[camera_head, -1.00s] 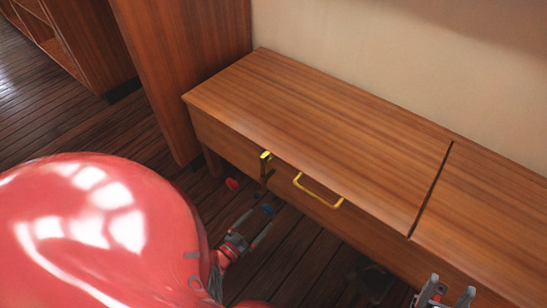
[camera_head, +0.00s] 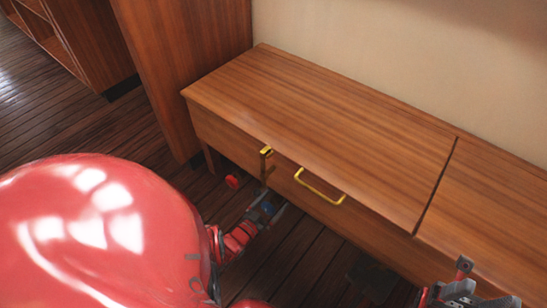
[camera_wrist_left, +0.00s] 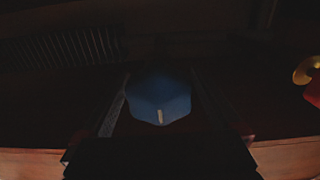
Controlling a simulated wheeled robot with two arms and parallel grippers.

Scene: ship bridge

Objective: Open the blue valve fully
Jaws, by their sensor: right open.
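The blue valve (camera_head: 267,208) is small and low, below the front of the wooden cabinet. My left gripper (camera_head: 264,212) is at the valve, with its fingers on either side. In the left wrist view the blue valve knob (camera_wrist_left: 160,97), with a pale mark on its face, lies between the two dark fingers (camera_wrist_left: 162,100). The view is dim and does not show whether the fingers press on it. My right gripper (camera_head: 478,291) is open and seems empty at the bottom right, away from the valve.
The wooden cabinet (camera_head: 320,140) has a yellow handle (camera_head: 320,190) and a yellow latch-like fitting (camera_head: 266,152) near the left arm. A red knob (camera_head: 232,181) sits left of the blue valve. Plank floor (camera_head: 50,120) is clear at the left.

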